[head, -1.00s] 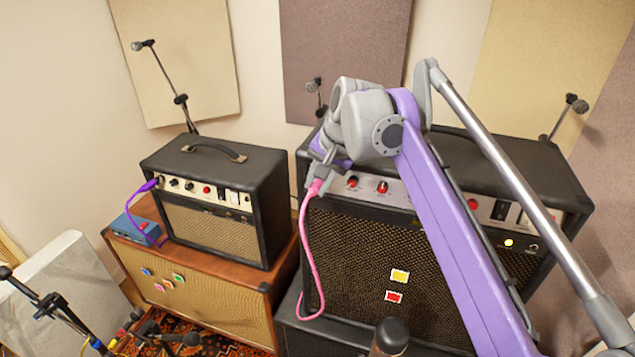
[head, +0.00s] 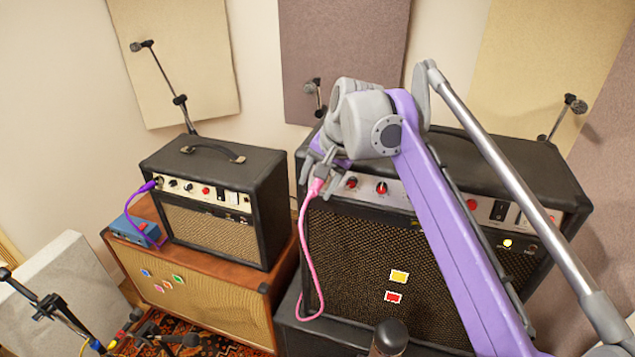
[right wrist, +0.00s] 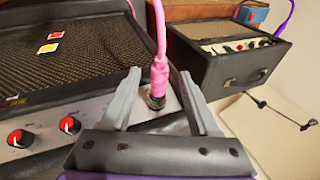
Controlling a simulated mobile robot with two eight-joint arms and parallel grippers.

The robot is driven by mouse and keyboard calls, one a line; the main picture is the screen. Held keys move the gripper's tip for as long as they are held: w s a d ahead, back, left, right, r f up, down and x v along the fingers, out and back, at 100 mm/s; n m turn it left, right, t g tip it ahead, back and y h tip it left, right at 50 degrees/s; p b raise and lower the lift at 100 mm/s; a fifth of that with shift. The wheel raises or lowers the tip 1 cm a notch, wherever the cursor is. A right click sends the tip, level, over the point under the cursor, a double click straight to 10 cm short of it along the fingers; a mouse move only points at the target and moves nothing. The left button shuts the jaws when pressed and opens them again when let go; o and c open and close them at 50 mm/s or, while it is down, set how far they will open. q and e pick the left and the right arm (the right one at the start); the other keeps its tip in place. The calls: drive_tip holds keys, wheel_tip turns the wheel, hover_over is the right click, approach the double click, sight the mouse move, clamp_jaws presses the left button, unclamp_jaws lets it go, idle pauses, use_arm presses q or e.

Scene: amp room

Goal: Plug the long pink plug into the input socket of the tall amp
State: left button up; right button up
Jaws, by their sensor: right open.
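The long pink plug (head: 317,187) is at the left end of the control panel of the large black amp (head: 350,245), which I take for the tall amp. In the right wrist view the plug (right wrist: 159,78) stands with its metal end at a socket (right wrist: 156,103) in the panel, and its tip is hidden there. Its pink cable hangs down the amp's front. My right gripper (head: 316,172) is open around the plug. In the right wrist view its fingers (right wrist: 158,88) stand on both sides with gaps. My left gripper is out of view.
A smaller black amp (head: 220,225) with a purple plug (head: 148,186) stands left on a brown cabinet (head: 225,300). A blue pedal (head: 136,231) sits beside it. Microphone stands are behind and at lower left. My right arm crosses the large amp.

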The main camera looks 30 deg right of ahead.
drive_tip(key=a+p+v, duration=0.1)
drive_tip(key=v, duration=1)
drive_tip(key=s+a+f+n, duration=0.3)
drive_tip(key=s+a+f, duration=0.1)
drive_tip(key=f, duration=0.7)
drive_tip(key=s+a+f+n, duration=0.4)
drive_tip(key=s+f, duration=0.2)
drive_tip(key=f, duration=0.5)
drive_tip(key=s+a+f+n+t, duration=0.1)
drive_tip(key=s+a+f+n, duration=0.3)
drive_tip(key=f, duration=0.7)
drive_tip(key=shift+s+a+f+h, duration=0.3)
drive_tip(key=shift+s+f+h, duration=0.1)
drive_tip(key=shift+s, duration=0.7)
